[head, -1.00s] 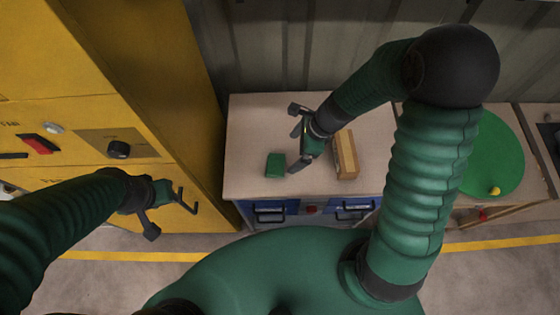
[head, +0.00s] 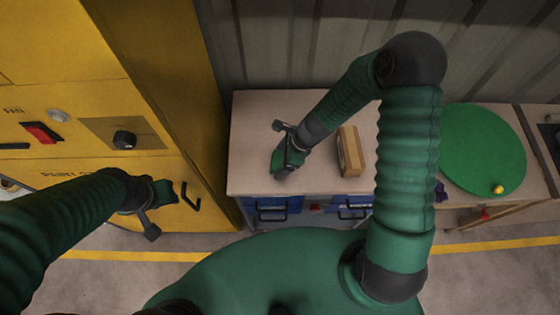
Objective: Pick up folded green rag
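The folded green rag (head: 280,158) lies near the front left of the light bench top, mostly hidden under my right gripper. Only bits of green show around the dark fingers. My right gripper (head: 283,165) is at the rag, its fingers pointing down over it. I cannot tell whether the fingers are shut on it. My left gripper (head: 160,212) is in front of the yellow cabinet, away from the rag, and seems empty; its finger gap is not clear.
A tan and brown block (head: 350,152) lies on the bench (head: 250,115) just right of my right gripper. A yellow cabinet (head: 60,85) with knobs and a handle stands at the left. A round green disc (head: 483,148) lies on the bench at the right.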

